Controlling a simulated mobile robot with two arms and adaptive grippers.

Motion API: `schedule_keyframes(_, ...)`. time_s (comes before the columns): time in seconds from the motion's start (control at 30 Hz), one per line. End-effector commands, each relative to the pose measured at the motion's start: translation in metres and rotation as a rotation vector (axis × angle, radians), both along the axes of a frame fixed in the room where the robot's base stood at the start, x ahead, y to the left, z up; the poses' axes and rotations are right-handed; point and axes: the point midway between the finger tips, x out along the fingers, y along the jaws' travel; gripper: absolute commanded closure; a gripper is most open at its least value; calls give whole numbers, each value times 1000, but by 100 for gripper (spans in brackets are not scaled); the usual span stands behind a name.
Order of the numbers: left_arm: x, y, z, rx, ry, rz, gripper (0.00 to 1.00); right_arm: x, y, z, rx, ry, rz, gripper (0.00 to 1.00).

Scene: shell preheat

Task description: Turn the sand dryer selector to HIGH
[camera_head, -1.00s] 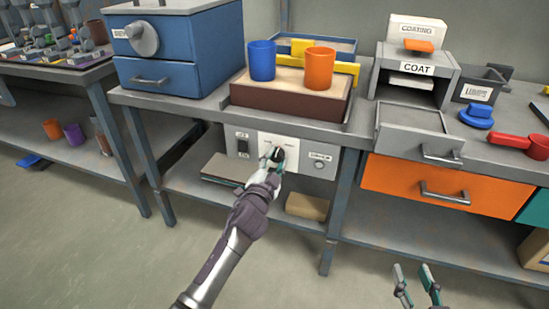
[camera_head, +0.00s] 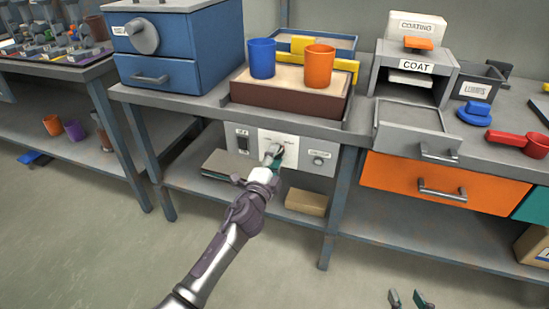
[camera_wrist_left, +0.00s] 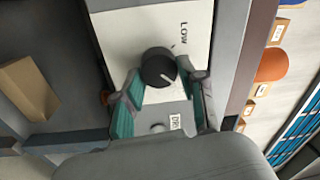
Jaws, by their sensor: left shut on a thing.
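The dryer control panel (camera_head: 325,170) is a grey box under the bench edge, with a white plate (camera_head: 291,140) around the selector. In the left wrist view the selector is a round black knob (camera_wrist_left: 158,66) with a short white pointer mark. The word LOW is printed beside it on the white plate (camera_wrist_left: 130,35); I cannot see a HIGH label. My left gripper (camera_head: 272,157) is at the knob, and in the wrist view its green fingers (camera_wrist_left: 160,95) are shut on it from both sides. My right gripper (camera_head: 411,298) is open and empty at the bottom edge.
Above the panel is a brown sand-topped box (camera_head: 285,96) with a blue cup (camera_head: 262,60) and an orange cup (camera_head: 318,68). A wooden block (camera_head: 306,202) lies on the lower shelf. An orange drawer (camera_head: 400,180) is to the right. The floor in front is clear.

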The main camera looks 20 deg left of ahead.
Motion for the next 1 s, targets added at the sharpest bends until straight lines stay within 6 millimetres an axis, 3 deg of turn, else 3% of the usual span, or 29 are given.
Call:
schedule_keyframes(0.43, 0, -1, -1, 11, 0, -2, 94, -1, 0, -1, -1, 7, 0, 60)
schedule_keyframes(0.47, 0, -1, -1, 11, 0, -2, 54, -1, 0, -1, -1, 7, 0, 60)
schedule_keyframes(0.6, 0, -1, -1, 10, 0, -1, 34, -1, 0, -1, -1, 6, 0, 60)
schedule_keyframes(1.0, -8, 0, -1, 9, -1, -1, 34, 0, -1, 1, -1, 0, 0, 60)
